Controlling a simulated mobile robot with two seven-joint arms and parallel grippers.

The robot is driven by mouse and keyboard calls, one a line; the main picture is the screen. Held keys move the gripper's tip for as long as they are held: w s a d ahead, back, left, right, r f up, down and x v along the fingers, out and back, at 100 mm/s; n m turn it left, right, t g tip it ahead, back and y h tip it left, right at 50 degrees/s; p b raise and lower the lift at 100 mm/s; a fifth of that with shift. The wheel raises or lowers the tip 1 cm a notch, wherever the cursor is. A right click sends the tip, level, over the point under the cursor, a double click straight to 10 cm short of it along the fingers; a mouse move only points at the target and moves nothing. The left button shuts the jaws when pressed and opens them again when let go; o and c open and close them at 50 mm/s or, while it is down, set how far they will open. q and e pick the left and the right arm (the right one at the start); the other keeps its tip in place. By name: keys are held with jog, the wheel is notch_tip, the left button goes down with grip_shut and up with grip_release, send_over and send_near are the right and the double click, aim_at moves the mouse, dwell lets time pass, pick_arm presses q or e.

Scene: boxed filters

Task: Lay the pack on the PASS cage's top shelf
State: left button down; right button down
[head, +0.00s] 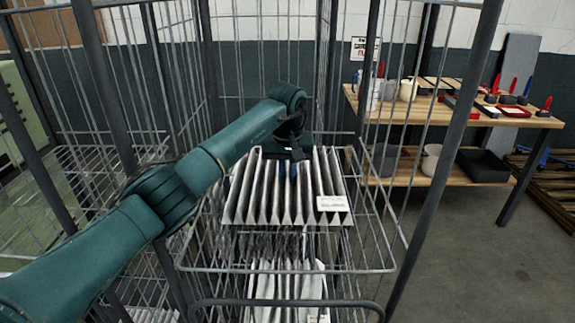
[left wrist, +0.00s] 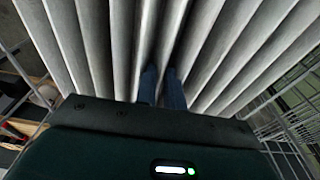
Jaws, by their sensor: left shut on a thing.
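The pack (head: 265,200) is a pleated white filter with a small white label at its front right. It is inside the wire cage (head: 285,270), at the level of the top shelf; whether it rests on the wires I cannot tell. My left gripper (head: 288,172) reaches in from the left and is shut on the pack near its back middle. In the left wrist view the blue fingers (left wrist: 162,88) are pinched on a pleat of the pack (left wrist: 95,50). My right gripper is not in view.
More pleated filters (head: 262,285) stand on a lower shelf of the cage. Dark cage posts (head: 440,165) frame the opening. Another wire cage (head: 90,165) is at the left. A wooden workbench (head: 465,110) with tools, cups and trays stands at the right. Bare floor lies between.

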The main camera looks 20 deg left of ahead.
pick_arm(q)
jog(key=shift+s+f, duration=0.2)
jog(key=shift+f, duration=0.3)
notch_tip(320, 180, down, 3)
jog(key=shift+r+b, duration=0.1)
jog(key=shift+b, duration=0.45)
jog(key=shift+f, duration=0.4)
jog(key=shift+w+f+b, duration=0.1)
jog(key=shift+f+b, duration=0.1)
jog(key=shift+b, duration=0.15)
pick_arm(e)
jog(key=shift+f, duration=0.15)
pick_arm(q)
jog(key=shift+f, duration=0.25)
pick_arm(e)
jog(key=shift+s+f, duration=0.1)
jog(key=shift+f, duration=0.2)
